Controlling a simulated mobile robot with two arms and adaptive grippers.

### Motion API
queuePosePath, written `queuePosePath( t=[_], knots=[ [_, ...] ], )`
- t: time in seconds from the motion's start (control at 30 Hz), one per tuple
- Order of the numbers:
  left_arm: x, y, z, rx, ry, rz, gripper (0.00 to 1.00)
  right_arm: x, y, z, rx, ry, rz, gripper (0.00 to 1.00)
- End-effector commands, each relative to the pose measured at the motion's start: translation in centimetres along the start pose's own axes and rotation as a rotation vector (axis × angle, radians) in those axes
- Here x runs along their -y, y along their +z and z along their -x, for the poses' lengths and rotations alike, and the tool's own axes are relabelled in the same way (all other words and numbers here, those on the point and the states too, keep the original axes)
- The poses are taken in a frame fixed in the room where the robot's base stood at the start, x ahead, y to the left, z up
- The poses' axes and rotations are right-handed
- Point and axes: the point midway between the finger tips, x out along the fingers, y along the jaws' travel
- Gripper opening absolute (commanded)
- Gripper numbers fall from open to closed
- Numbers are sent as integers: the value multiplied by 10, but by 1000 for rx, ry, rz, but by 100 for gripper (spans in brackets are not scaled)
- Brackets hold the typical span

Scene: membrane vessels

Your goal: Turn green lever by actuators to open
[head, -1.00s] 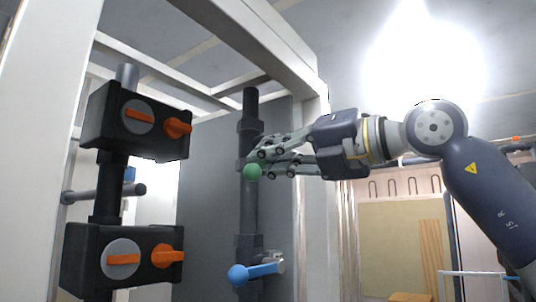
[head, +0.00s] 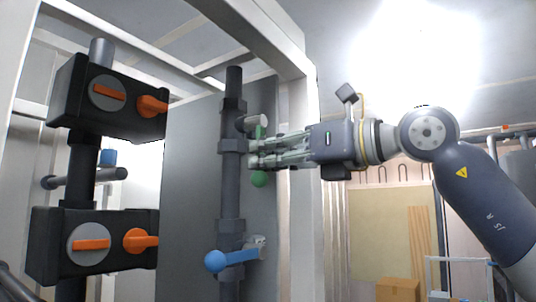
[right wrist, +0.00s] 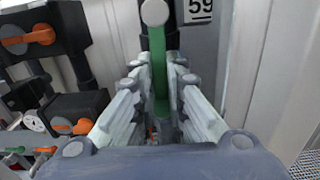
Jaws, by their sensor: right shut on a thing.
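The green lever (head: 259,179) hangs roughly straight down from its pale hub, just right of the dark vertical pipe (head: 231,190). Its green ball end shows below my fingers. My right gripper (head: 254,154) reaches in from the right and is shut on the lever's shaft. In the right wrist view, the green lever (right wrist: 161,70) runs between the pale fingers of my right gripper (right wrist: 159,74), below the round hub. The lever's lower part is partly hidden by the fingers. My left gripper is not in view.
A blue-handled lever (head: 238,257) sits lower on the same pipe, pointing left. Two black actuator boxes with orange knobs, upper (head: 120,105) and lower (head: 105,250), stand at the left. A white frame post (head: 302,200) rises behind my right gripper.

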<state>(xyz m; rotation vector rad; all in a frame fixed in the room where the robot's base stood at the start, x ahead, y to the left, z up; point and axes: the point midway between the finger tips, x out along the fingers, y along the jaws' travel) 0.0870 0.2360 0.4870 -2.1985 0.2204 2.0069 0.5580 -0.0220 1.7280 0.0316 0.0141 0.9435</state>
Motion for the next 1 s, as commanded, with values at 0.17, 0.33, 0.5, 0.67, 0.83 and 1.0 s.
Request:
queuePosePath(
  t=[0.17,0.33,0.5,0.67,0.83,1.0],
  knots=[
    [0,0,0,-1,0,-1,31,0,-5,-2,-13,-1,37,0],
    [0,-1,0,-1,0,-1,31,0,-5,-2,-13,-1,51,0],
    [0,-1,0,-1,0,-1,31,0,-5,-2,-13,-2,53,0],
    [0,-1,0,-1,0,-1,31,0,-5,-2,-13,-2,54,16],
    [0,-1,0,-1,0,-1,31,0,-3,-1,-8,-2,52,32],
    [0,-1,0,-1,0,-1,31,0,-2,-1,-5,-2,50,32]
  ],
)
